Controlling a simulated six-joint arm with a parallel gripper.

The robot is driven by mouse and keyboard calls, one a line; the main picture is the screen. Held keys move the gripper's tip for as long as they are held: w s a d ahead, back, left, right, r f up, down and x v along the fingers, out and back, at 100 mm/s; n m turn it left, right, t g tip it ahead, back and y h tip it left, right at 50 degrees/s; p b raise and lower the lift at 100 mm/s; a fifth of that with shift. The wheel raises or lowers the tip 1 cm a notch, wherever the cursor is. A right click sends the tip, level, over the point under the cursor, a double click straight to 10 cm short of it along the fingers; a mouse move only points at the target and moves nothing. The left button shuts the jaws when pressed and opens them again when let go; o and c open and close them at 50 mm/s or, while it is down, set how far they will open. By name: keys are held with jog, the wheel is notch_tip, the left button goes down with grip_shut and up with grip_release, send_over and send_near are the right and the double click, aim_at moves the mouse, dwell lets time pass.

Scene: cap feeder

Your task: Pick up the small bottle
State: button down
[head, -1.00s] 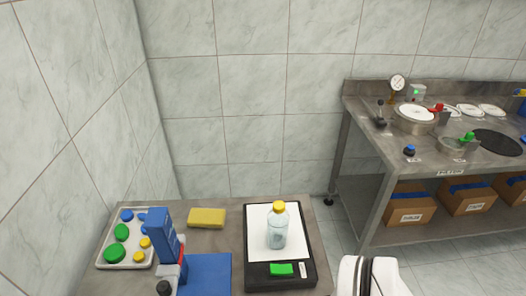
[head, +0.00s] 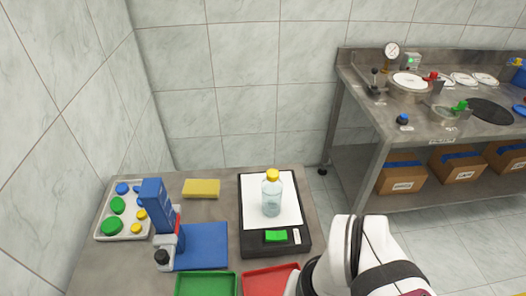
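The small bottle (head: 271,196) is clear with a yellow cap. It stands upright on the white plate of a black scale (head: 249,241) on the grey table. My arm's white links enter at the lower right of the head view, to the right of and nearer than the scale. My gripper is outside the picture, so its fingers cannot be seen. Nothing of mine is touching the bottle in this view.
A blue press (head: 161,213) on a blue base stands left of the scale. A tray of caps (head: 104,225) is at far left, with a yellow sponge (head: 201,188) behind the press. Green (head: 207,284) and red (head: 262,282) trays lie at the front. A steel bench (head: 352,138) stands right.

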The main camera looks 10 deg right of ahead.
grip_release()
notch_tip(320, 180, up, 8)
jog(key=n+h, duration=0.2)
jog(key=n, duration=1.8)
send_over(272, 184)
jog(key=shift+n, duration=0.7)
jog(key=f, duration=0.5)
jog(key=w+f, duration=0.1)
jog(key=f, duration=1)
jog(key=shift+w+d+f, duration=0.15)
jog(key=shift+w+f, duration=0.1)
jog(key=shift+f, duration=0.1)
